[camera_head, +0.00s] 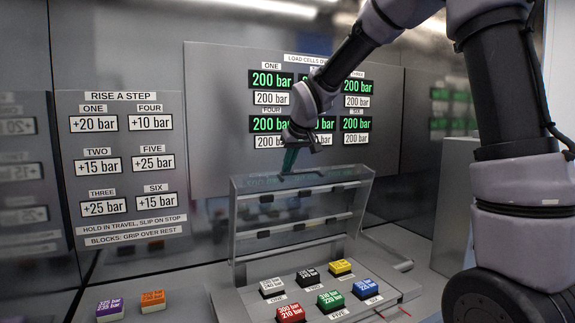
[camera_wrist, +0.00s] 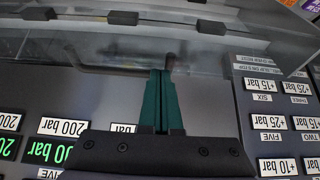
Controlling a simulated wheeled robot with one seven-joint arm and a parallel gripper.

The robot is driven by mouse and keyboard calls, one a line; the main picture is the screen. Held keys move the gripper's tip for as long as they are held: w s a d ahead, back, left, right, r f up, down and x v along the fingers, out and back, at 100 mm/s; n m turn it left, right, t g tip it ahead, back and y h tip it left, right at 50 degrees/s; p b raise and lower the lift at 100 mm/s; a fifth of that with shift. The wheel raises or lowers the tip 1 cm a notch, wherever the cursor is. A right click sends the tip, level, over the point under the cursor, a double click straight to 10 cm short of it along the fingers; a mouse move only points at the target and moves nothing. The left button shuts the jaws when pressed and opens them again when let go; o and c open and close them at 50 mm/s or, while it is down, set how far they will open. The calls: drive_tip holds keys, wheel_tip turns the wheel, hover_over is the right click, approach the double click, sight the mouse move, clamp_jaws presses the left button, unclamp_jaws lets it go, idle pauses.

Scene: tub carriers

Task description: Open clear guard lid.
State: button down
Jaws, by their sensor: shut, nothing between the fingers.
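The clear guard lid (camera_head: 300,222) stands raised, close to upright, at the back of a grey console in the head view. It is a transparent panel with black pads along its bars. In the wrist view the lid (camera_wrist: 120,50) spans the upper part, with black pads on its bar. My gripper (camera_head: 287,172) is at the lid's top edge, left of its middle. Its teal fingers (camera_wrist: 163,78) are shut together with nothing between them. Whether they touch the lid cannot be told.
Several coloured blocks, such as a red one (camera_head: 291,314) and a yellow one (camera_head: 339,267), sit on the console below the lid. Purple (camera_head: 110,309) and orange (camera_head: 152,300) blocks lie at left. A display panel (camera_head: 220,110) stands close behind; a "Rise a step" board (camera_head: 122,205) is left.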

sight(296, 178)
drive_tip(key=s, duration=0.1)
drive_tip(key=s+d+f, duration=0.1)
drive_tip(key=s, duration=0.1)
drive_tip(key=s+d+f, duration=0.1)
drive_tip(key=s, duration=0.1)
drive_tip(key=shift+s+d, duration=0.1)
drive_tip(key=shift+s, duration=0.05)
